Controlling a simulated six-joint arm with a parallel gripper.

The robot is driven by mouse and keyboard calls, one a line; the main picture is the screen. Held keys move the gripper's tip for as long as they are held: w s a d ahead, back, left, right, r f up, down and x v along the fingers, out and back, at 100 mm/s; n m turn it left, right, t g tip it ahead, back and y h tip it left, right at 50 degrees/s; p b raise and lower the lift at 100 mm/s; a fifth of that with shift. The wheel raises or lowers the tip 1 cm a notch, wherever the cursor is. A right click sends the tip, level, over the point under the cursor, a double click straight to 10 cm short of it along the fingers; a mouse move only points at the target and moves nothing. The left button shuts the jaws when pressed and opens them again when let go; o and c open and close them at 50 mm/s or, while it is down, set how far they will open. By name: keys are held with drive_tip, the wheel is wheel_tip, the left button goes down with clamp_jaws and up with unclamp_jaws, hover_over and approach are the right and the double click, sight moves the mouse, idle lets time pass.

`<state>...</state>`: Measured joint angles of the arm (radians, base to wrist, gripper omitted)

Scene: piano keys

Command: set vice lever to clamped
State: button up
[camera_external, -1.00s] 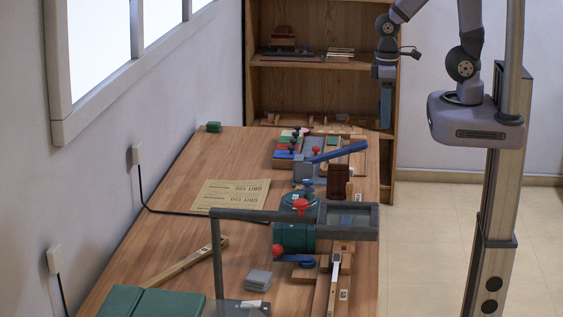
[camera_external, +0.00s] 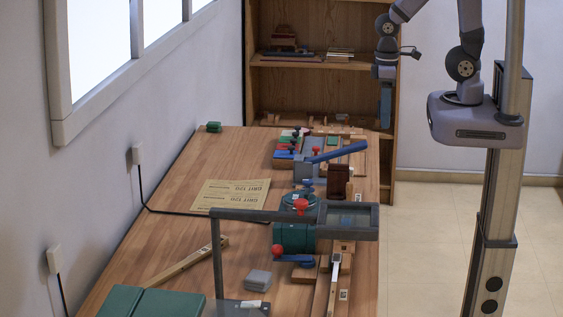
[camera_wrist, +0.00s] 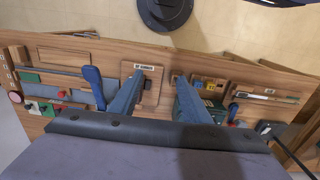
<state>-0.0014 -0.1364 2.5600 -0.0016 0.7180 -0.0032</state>
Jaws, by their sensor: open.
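A long blue lever (camera_external: 337,151) slants over the far part of the bench, rising to the right from a grey block (camera_external: 303,173). A blue lever also shows in the wrist view (camera_wrist: 93,85), left of my gripper's fingers. A second, short blue lever (camera_external: 299,260) with a red ball end sits by a green box (camera_external: 293,238) nearer the camera. I cannot tell for certain which is the vice lever. My gripper (camera_external: 386,122) hangs past the bench's right edge, apart from both levers. In the wrist view my gripper (camera_wrist: 159,78) is open and empty.
A dark grey frame (camera_external: 290,217) spans above the near bench. A brown block (camera_external: 338,180) stands by the long lever. A sandpaper sheet (camera_external: 232,195) lies flat at left. A shelf unit (camera_external: 318,95) stands behind.

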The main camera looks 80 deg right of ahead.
drive_tip(key=shift+w+a+f, duration=0.2)
drive_tip(key=shift+w, duration=0.05)
clamp_jaws()
drive_tip(key=w+a+f+y+b, duration=0.2)
drive_tip(key=w+a+f+b, duration=0.2)
drive_tip(key=w+a, duration=0.3)
drive_tip(key=w+a+f+m+y+b, duration=0.1)
drive_tip(key=w+a+f+y+b, duration=0.1)
drive_tip(key=w+a+f+b, duration=0.2)
drive_tip(key=w+a+f+t+y+b, duration=0.1)
drive_tip(key=w+a+f+y+b, duration=0.2)
drive_tip(key=w+a+b, duration=0.5)
drive_tip(key=shift+w+a+f+m, duration=0.15)
drive_tip(key=shift+w+a+f, duration=0.1)
drive_tip(key=shift+w+a, duration=0.7)
drive_tip(key=shift+w+a+f+m, duration=0.1)
drive_tip(key=shift+w+a+f, duration=0.3)
drive_tip(key=shift+a, duration=0.85)
drive_tip(key=shift+w+a+f+m, duration=0.15)
drive_tip(key=shift+w+a, duration=0.7)
drive_tip(key=shift+a, duration=0.25)
drive_tip(key=shift+w+a, duration=0.15)
drive_tip(key=shift+a, duration=0.15)
